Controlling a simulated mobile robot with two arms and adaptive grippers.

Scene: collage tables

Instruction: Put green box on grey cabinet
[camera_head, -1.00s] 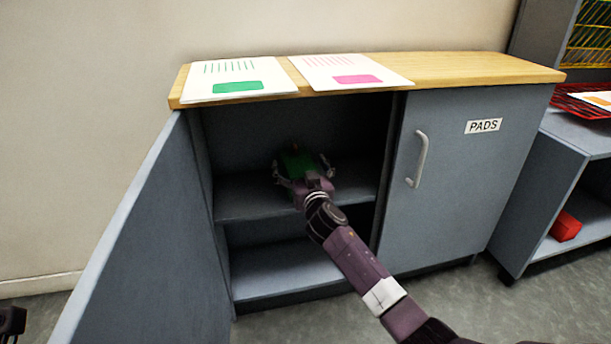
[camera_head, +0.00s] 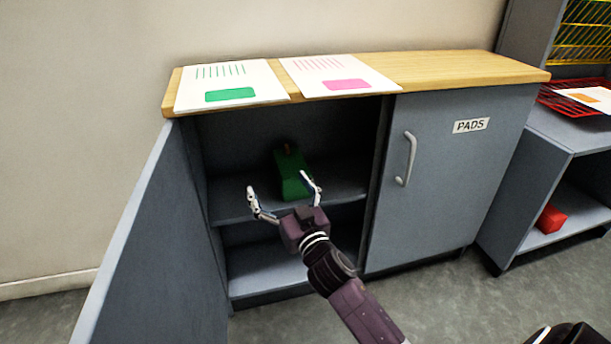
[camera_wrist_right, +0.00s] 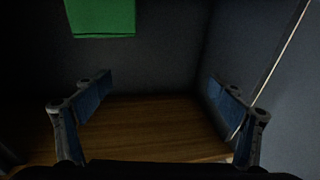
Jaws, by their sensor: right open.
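The green box (camera_head: 289,174) rests on the upper shelf (camera_head: 345,189) inside the open grey cabinet (camera_head: 240,135). It also shows at the top left of the right wrist view (camera_wrist_right: 100,17), cut off by the frame edge. My right gripper (camera_head: 281,188) is open and empty in front of the box, with its fingers spread toward the cabinet opening. In the right wrist view the fingers (camera_wrist_right: 158,88) are wide apart with nothing between them, and the box is beyond them. My left gripper is not in view.
The open cabinet door (camera_head: 150,240) stands at left. The PADS door (camera_head: 440,180) is closed. Two printed sheets, one green-marked (camera_head: 230,83) and one pink-marked (camera_head: 338,76), lie on the wooden top (camera_head: 455,72), whose right part is clear. A red box (camera_head: 551,218) sits on the right-hand shelf.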

